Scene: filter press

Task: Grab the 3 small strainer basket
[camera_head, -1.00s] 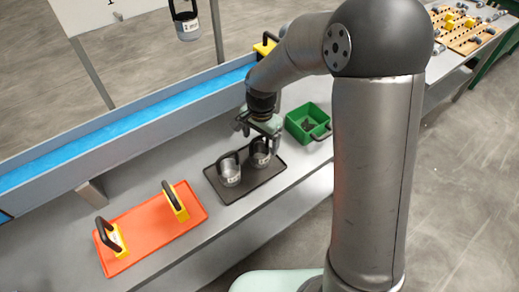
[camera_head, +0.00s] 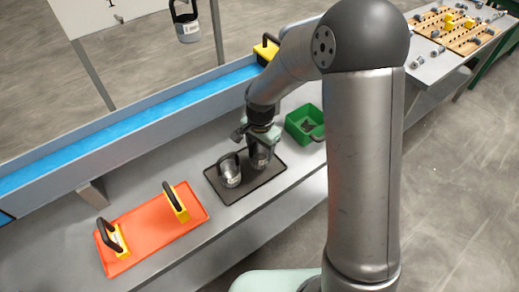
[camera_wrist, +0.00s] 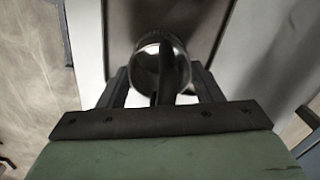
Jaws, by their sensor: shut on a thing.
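Two small grey strainer baskets with dark arched handles stand on the black tray (camera_head: 240,197). The left basket (camera_head: 230,175) is upright and free. The right basket (camera_head: 261,158) is directly under my gripper (camera_head: 259,143), which partly hides it. A third similar basket (camera_head: 187,28) with a white label hangs at the top, near the board. In the wrist view, my gripper (camera_wrist: 163,98) is shut on the dark handle of the right basket, whose round rim (camera_wrist: 150,45) shows beyond the fingers. The basket appears to be still at the tray; any gap beneath it is hidden.
An orange tray (camera_head: 150,238) with two yellow black-handled blocks lies at left. A green bin (camera_head: 304,123) stands just right of the black tray. The blue-topped rail (camera_head: 130,125) runs behind. A yellow block (camera_head: 266,48) sits at the back.

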